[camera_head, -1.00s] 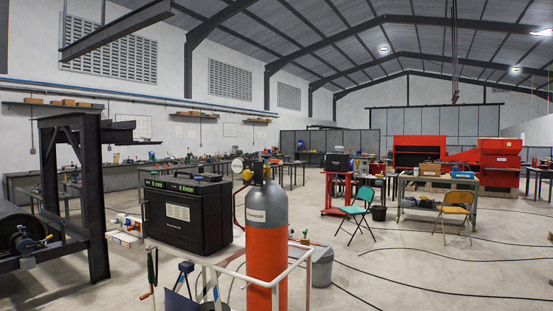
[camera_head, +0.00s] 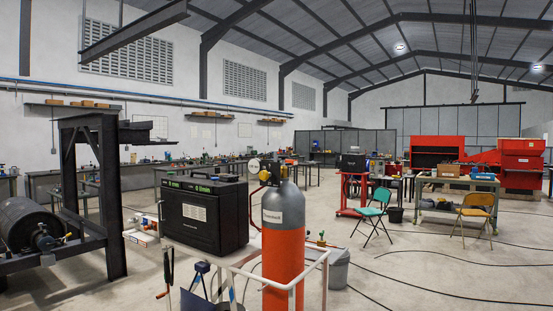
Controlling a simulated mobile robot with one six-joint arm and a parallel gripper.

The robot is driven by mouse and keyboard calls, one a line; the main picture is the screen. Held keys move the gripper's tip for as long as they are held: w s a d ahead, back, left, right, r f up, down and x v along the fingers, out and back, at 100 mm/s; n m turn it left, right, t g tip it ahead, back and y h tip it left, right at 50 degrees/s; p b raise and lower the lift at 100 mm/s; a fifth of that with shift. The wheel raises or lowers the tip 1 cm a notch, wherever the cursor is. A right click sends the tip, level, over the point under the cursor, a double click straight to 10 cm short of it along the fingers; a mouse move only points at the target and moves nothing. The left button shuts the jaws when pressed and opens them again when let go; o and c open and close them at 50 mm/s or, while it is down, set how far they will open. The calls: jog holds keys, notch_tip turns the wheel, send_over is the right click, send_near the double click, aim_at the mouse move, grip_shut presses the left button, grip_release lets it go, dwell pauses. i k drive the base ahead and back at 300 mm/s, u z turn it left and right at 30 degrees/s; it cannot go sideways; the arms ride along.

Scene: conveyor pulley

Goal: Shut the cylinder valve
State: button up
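A gas cylinder (camera_head: 283,235) stands upright on a white-railed cart (camera_head: 240,272), grey on top and orange-red below, with a white label. At its top is the valve (camera_head: 274,170), with a round gauge (camera_head: 253,165) on its left and a small red-orange part (camera_head: 290,162) on its right. At this size I cannot tell whether the valve is open or shut. My gripper is not in view.
A black machine (camera_head: 203,213) sits on the cart left of the cylinder. A dark steel frame with a roller (camera_head: 27,226) stands at left. A grey bin (camera_head: 335,270) is behind the cart; cables cross the floor at right. Two folding chairs (camera_head: 374,218) (camera_head: 476,217) stand beyond.

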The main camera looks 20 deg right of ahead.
aim_at(282, 158)
jog(key=u, duration=0.05)
jog(key=i, duration=1)
jog(key=z, duration=0.05)
